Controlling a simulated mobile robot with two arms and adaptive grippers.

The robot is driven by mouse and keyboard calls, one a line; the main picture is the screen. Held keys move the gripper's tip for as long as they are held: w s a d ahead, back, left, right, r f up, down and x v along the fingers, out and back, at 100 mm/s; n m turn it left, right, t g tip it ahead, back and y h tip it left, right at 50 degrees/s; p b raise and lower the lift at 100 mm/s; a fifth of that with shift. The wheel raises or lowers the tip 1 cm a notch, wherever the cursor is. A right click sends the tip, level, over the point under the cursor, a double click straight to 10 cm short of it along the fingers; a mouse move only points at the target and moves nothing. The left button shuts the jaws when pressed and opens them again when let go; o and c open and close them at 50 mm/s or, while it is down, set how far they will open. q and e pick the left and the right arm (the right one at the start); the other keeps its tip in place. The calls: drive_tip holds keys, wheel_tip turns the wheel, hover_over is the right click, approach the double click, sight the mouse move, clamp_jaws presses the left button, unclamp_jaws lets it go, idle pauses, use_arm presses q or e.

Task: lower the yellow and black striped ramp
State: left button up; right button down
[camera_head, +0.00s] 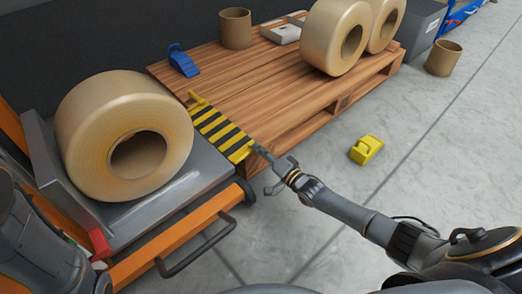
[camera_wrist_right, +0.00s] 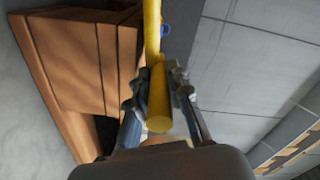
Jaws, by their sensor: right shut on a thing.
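The yellow and black striped ramp (camera_head: 222,131) is between the grey platform (camera_head: 205,168) of the orange cart and the wooden pallet (camera_head: 240,75). Its far end has a yellow post at the pallet's edge. I cannot tell whether it rests on the pallet or is slightly above it. My right gripper (camera_head: 262,152) is at the ramp's near end. In the right wrist view, its fingers (camera_wrist_right: 158,105) are shut around a yellow bar (camera_wrist_right: 160,95) of the ramp. My left gripper is not in view.
A large tape roll (camera_head: 85,135) lies on the cart platform.

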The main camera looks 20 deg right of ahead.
drive_tip(key=shift+w, duration=0.1)
idle(0.3)
drive_tip(key=c, duration=1.3)
unclamp_jaws()
drive_tip(key=shift+o, duration=0.2)
drive_tip(key=shift+s+d, duration=0.15)
drive_tip(key=shift+s, duration=0.25)
drive_tip(key=v, duration=1.1)
drive_tip(key=shift+s, duration=0.1)
